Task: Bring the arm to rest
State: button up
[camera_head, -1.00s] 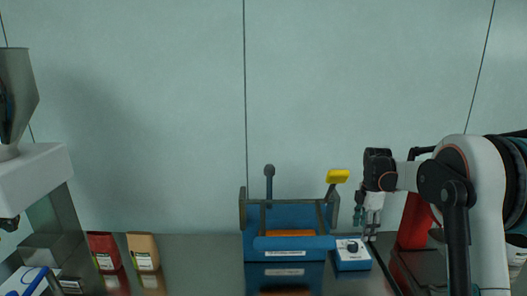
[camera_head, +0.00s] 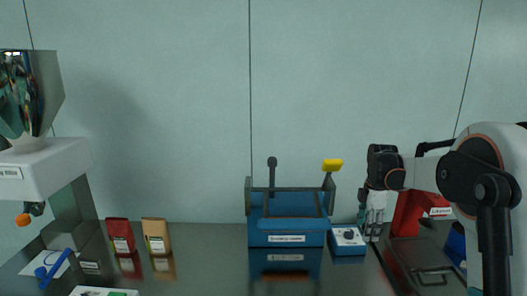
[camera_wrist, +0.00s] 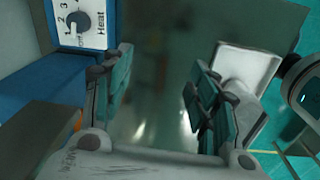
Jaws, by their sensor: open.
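My gripper (camera_head: 374,228) hangs pointing down at the right, just right of a small blue box with a white face and a dark knob (camera_head: 348,236). In the wrist view, my gripper (camera_wrist: 160,92) is open, with two dark teal padded fingers apart and nothing between them. The box's dial marked "Heat" (camera_wrist: 78,22) shows at the upper left of the wrist view, beside the left finger. My arm reaches in from the right edge of the head view.
A blue machine with a dark frame (camera_head: 287,239) and a yellow-ended lever (camera_head: 333,165) stands left of the box. Red (camera_head: 120,236) and tan (camera_head: 156,236) packets stand farther left, near a white mill (camera_head: 40,168). A red object (camera_head: 408,213) is behind my gripper. The front middle counter is clear.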

jog(key=s+a+r+m+t, duration=0.2)
jog(key=s+a+r+m, duration=0.3)
jog(key=s, duration=0.4)
jog(key=s+a+r+m+t, duration=0.1)
jog(key=s+a+r+m, duration=0.25)
jog(key=s+r, duration=0.35)
jog(key=s+a+f+m+t, duration=0.1)
jog(key=s+m, duration=0.1)
jog(key=s, duration=0.4)
jog(key=s+a+f+m+t, duration=0.1)
jog(key=s+a+f+m, duration=0.1)
jog(key=s, duration=0.4)
jog(key=s+a+f+m+t, duration=0.1)
jog(key=s+a+f+m, duration=0.1)
jog(key=s+m, duration=0.2)
jog(key=shift+s+f, duration=0.25)
jog(key=shift+s, duration=1.25)
jog(key=shift+t, duration=0.3)
